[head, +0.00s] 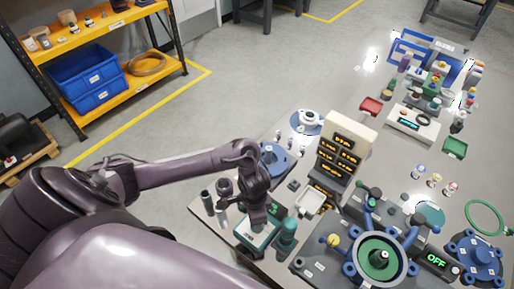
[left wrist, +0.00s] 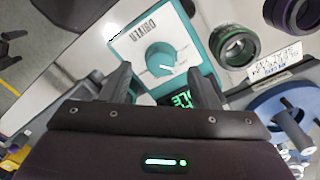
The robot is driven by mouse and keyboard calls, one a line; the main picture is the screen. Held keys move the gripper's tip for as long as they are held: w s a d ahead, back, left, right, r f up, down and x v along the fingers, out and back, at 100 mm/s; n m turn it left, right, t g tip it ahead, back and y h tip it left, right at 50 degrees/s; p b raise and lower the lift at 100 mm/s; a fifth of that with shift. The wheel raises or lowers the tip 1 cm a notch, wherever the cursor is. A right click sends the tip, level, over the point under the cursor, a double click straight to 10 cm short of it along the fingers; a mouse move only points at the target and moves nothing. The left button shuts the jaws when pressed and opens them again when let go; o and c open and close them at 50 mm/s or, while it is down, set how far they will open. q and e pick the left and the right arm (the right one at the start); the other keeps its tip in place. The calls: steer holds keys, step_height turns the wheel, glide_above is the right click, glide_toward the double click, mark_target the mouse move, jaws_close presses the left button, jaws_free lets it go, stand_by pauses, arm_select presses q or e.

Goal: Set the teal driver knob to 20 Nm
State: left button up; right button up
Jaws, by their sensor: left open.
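The teal driver knob (left wrist: 162,60) sits on the white face of a teal-edged box marked DRIVER (left wrist: 140,38) in the left wrist view. A white line on the knob points toward the lower right of that picture. A small display with green characters (left wrist: 181,98) shows below the knob, partly hidden, and I cannot read it fully. My left gripper (left wrist: 162,84) is open and empty, its fingers on either side of the display, short of the knob in the picture. In the head view my left gripper (head: 258,217) hangs over the driver box (head: 246,240) and hides the knob.
A teal cylinder (head: 287,238) stands right of the driver box. A beige panel with orange displays (head: 343,150) rises behind it. Dark and green rings (left wrist: 233,47) lie beside the driver. A blue-armed fixture (head: 380,258) fills the bench at the right.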

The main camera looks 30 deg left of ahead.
arm_select(q)
step_height(320, 180, down, 3)
steer(key=shift+r, duration=0.2)
steer(key=shift+f, duration=0.35)
steer(key=shift+w+f, duration=0.1)
steer(key=shift+f, duration=0.1)
steer(key=shift+d, duration=0.1)
steer(key=c, duration=1)
arm_select(e)
steer(key=shift+w+f, duration=0.2)
steer(key=shift+w, duration=0.1)
